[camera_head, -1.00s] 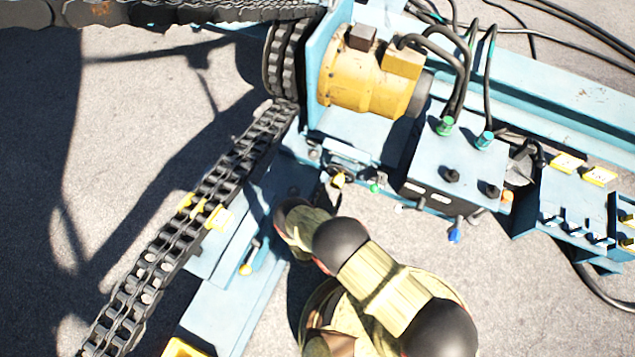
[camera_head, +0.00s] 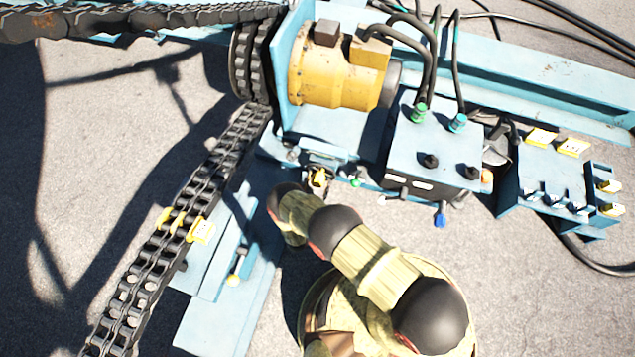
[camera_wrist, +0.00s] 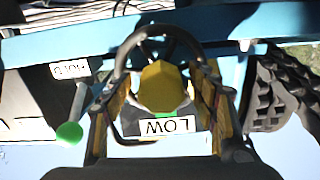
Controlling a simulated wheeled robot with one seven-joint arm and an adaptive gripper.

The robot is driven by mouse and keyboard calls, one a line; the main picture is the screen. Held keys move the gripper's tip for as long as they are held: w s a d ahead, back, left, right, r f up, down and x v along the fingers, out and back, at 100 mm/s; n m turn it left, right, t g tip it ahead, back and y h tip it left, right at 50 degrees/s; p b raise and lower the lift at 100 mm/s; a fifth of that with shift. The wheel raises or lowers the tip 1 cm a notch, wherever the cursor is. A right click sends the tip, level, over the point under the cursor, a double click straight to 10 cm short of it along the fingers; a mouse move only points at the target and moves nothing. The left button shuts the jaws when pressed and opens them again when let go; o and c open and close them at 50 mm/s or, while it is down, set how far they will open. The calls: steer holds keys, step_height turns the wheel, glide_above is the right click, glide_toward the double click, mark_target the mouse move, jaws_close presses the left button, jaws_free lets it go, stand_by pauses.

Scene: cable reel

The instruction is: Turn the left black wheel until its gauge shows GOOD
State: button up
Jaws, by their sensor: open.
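In the wrist view, which shows labels upside down, a black ring with spokes, seemingly the left black wheel (camera_wrist: 121,70), stands straight ahead. A yellow faceted knob (camera_wrist: 163,86) covers its middle. A white gauge label reading LOW (camera_wrist: 168,126) shows just below the knob, with some green beside it. My gripper (camera_wrist: 164,95) is open, its fingers on either side of the knob and the lower part of the ring. I cannot tell whether they touch the ring. In the head view, my arm hides most of the gripper and wheel.
A lever with a green knob (camera_wrist: 70,132) and a HOLD label (camera_wrist: 70,69) is left of the fingers. A black chain (camera_wrist: 285,90) is at right. In the head view, a yellow motor (camera_head: 335,72) and a blue control box (camera_head: 440,150) with levers and hoses stand beyond my arm.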

steer(key=c, duration=0.3)
steer(key=c, duration=1.1)
jaws_close()
